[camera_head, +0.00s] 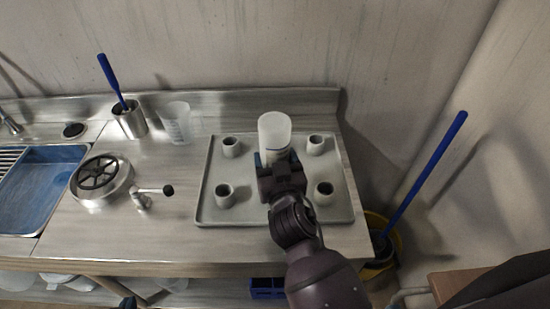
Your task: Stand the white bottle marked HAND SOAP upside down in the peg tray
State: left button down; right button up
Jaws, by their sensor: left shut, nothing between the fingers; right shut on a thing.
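My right gripper (277,160) is shut on a white bottle (274,132) over the middle of the peg tray. A broad, plain round end of the bottle faces up. No cap or HAND SOAP marking shows from here, and its lower end is hidden behind the gripper. The pale peg tray (207,213) lies on the bench with several short hollow pegs near its corners. I cannot tell whether the bottle touches the tray. My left gripper (127,302) shows only as a dark tip at the bottom edge, shut and empty, well away from the tray.
Left of the tray are a clear beaker (177,122), a metal cup (130,120) with a blue-handled brush, a small tap-like fitting (150,194) and a round metal drum (101,180). A blue sink (45,185) is far left. A blue pole (425,175) leans right of the bench.

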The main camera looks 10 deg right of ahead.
pick_arm(q)
jog(key=shift+s+f+b, duration=0.15)
jog(key=shift+f+b, duration=1.15)
jog(key=shift+f, duration=0.3)
pick_arm(e)
jog(key=shift+a+f, duration=0.15)
jog(key=shift+f, duration=1.3)
jog(key=o, duration=1)
pick_arm(q)
jog(key=shift+s, duration=0.1)
